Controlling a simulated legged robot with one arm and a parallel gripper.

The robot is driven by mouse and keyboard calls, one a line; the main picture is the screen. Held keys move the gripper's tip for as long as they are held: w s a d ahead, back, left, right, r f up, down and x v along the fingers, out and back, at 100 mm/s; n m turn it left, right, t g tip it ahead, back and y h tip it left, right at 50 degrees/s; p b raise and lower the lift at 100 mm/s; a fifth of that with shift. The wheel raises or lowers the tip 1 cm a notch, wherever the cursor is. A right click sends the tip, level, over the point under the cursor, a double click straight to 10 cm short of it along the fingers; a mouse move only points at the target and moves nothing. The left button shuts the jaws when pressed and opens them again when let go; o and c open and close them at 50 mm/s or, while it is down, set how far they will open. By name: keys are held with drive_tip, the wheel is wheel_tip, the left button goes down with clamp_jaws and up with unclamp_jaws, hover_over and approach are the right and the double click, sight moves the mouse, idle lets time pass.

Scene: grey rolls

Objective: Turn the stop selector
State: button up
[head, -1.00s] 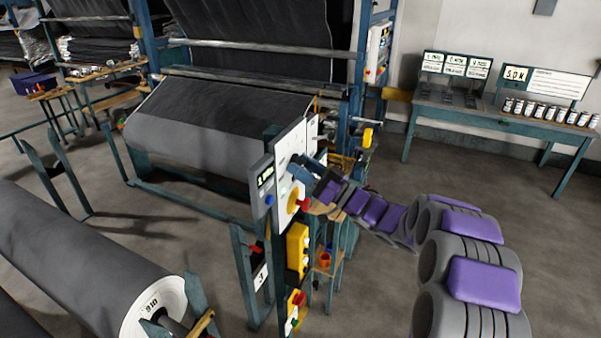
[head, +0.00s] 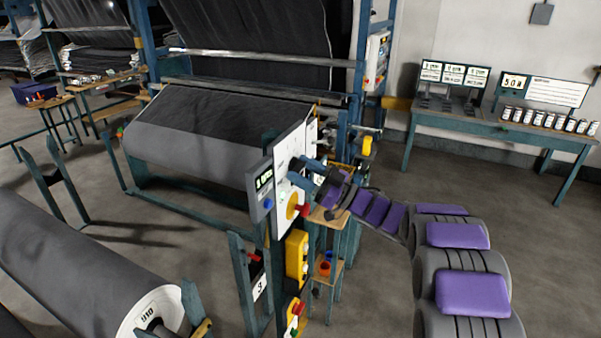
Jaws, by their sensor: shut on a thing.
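The control panel (head: 283,190) is a white upright plate on a post, seen at an angle near the middle of the head view. My gripper (head: 300,171) has its dark blue fingers at the panel's face, one above the other. It is shut on what appears to be the stop selector, which the fingers hide; its setting cannot be read. Below the fingers is a round yellow disc (head: 291,206) with a red button (head: 303,210). A small grey display box (head: 262,189) with a blue button sits at the panel's left edge.
Yellow control boxes (head: 296,255) and a small wooden shelf (head: 327,268) stand below the panel. A large fabric roll (head: 80,265) lies at lower left. A machine with dark cloth (head: 215,125) stands behind. A bench (head: 500,130) is at back right. Floor at right is clear.

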drive_tip(key=o, duration=1)
drive_tip(key=shift+d, duration=0.35)
drive_tip(key=shift+s+d+f, duration=0.15)
drive_tip(key=v, duration=1.7)
drive_tip(key=shift+d+b, duration=0.1)
drive_tip(key=shift+b, duration=0.2)
drive_tip(key=shift+w, duration=0.2)
